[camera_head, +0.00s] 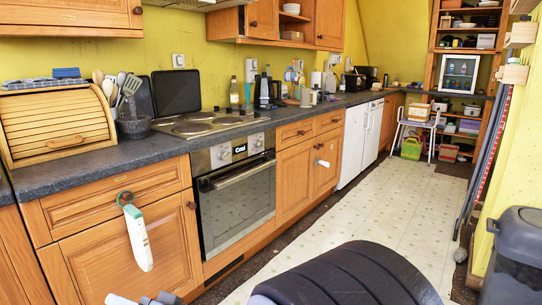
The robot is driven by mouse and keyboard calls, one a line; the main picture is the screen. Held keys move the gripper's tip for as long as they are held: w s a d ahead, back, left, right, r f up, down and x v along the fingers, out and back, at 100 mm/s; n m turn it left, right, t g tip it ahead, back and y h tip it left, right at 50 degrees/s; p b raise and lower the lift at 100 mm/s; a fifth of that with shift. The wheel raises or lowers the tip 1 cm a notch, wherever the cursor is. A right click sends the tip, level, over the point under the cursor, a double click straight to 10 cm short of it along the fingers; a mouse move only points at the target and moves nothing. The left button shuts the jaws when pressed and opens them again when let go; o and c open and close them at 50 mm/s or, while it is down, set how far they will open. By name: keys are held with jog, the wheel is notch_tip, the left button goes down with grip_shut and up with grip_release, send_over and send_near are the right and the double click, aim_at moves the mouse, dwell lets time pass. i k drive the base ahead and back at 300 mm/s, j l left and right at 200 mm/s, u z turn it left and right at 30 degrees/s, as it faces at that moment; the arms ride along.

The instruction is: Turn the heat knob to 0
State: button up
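The built-in oven (237,195) stands under the counter left of centre, with its door shut. Its control panel has a small lit display (240,149) with a round knob (224,153) to its left and another knob (258,144) to its right. Their markings are too small to read, so I cannot tell which is the heat knob or where it points.
A hob (208,123) lies above the oven. A white, green-topped object (138,236) hangs on the cabinet left of it. A large black rounded shape (345,278) fills the bottom middle. A dark bin (518,250) stands right. The pale floor (385,205) is mostly clear.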

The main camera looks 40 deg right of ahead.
aim_at(256, 144)
jog(key=i+l+z, duration=0.35)
jog(key=i+l, duration=0.75)
jog(key=l, duration=0.3)
jog(key=i+l+z, duration=0.35)
jog(key=i+l, duration=0.75)
jog(key=i, duration=0.2)
